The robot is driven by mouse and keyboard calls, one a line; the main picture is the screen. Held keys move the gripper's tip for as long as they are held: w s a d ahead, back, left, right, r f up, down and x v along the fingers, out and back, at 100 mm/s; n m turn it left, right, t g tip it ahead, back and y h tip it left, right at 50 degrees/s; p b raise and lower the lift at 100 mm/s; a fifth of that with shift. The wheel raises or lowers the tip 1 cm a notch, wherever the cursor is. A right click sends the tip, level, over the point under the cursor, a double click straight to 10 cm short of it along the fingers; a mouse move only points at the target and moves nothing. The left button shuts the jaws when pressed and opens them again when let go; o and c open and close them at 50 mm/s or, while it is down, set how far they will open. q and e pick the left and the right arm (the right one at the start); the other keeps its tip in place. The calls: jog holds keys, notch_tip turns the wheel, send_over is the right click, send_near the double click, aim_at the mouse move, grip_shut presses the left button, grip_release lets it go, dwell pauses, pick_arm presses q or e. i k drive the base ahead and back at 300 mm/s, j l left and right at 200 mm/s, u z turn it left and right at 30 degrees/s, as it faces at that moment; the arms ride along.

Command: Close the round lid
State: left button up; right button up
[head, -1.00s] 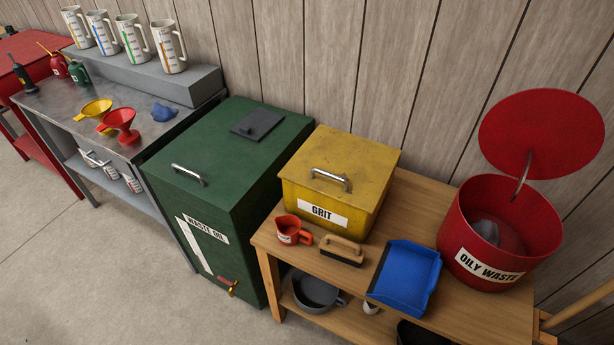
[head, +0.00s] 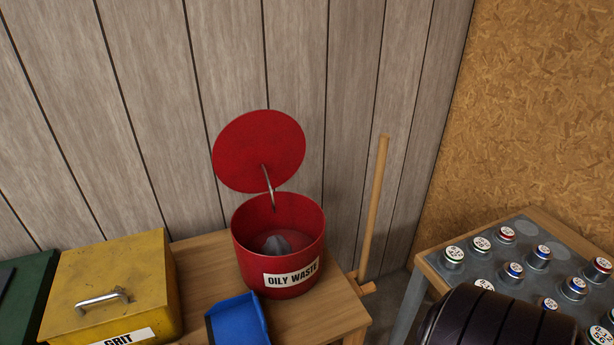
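The round red lid (head: 258,150) stands raised, tilted up above and behind the red OILY WASTE bin (head: 251,272) in the head view. A thin curved metal rod (head: 268,187) runs from the lid's underside down toward the bin. The bin stands on the wooden bench, with a grey rag-like lump (head: 277,244) inside. Neither of my grippers is in view.
The yellow GRIT box (head: 110,277) and a blue dustpan (head: 238,320) are left of the bin. A wooden handle (head: 374,210) leans by the wall at right. A table with several capped containers (head: 507,235) stands at right, partly covered by a dark rounded shape (head: 500,325).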

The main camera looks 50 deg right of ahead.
aim_at(258, 151)
jog(key=z, duration=1.3)
